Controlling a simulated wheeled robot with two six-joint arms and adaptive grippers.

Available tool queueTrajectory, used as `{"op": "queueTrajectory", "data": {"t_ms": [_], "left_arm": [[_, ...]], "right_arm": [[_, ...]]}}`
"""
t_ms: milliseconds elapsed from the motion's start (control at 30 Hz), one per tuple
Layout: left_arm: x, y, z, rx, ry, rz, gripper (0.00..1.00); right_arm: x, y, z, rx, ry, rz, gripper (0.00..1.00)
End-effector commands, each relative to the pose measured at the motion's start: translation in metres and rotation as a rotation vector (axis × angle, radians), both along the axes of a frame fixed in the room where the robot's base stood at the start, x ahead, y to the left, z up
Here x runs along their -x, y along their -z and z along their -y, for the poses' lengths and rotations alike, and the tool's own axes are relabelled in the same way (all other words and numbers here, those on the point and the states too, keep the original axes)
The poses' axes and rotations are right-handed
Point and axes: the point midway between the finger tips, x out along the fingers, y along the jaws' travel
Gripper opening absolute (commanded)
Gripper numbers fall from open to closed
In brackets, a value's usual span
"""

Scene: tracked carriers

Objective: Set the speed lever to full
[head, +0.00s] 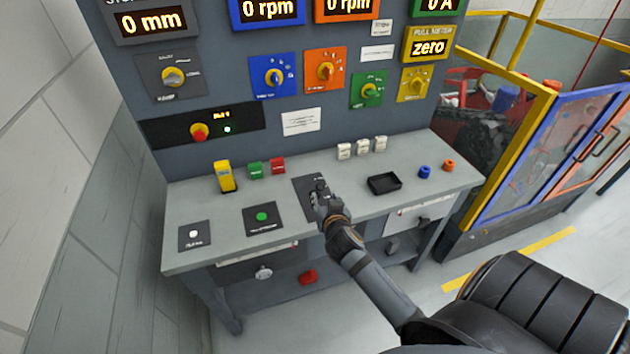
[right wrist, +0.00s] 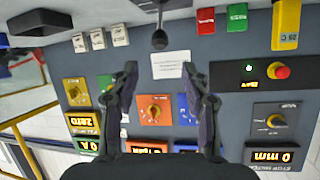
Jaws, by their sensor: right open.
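The speed lever's dark plate (head: 304,183) lies on the grey desk, partly covered by my right gripper (head: 321,196). In the right wrist view, which is upside down, a black lever with a round knob (right wrist: 159,39) stands at the top centre. The two fingers of my right gripper (right wrist: 160,70) are spread wide with nothing between them. The knob lines up with the gap between the fingertips and looks apart from both. In the head view the gripper hides most of the lever, so its exact setting cannot be told. My left gripper is not in view.
A black tray (head: 384,183) sits right of the lever plate. A green-button plate (head: 263,217) lies to its left. Behind stand a yellow block (head: 225,177), green and red blocks, and several white blocks. The upright panel (head: 330,85) carries dials and displays; one reads zero.

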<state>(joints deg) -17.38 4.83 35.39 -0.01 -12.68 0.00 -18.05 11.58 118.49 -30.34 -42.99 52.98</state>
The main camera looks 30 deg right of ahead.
Motion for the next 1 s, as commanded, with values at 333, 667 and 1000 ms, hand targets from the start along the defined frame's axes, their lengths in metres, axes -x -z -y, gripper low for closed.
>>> {"op": "queueTrajectory", "data": {"t_ms": [333,667,1000], "left_arm": [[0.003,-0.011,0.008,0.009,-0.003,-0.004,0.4],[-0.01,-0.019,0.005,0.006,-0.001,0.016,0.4],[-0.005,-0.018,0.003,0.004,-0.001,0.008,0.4]], "right_arm": [[-0.045,0.018,0.02,0.002,-0.001,-0.002,0.47],[-0.086,0.04,0.037,0.0,-0.002,-0.003,0.47],[-0.089,0.042,0.038,0.001,-0.003,-0.003,0.43]]}}
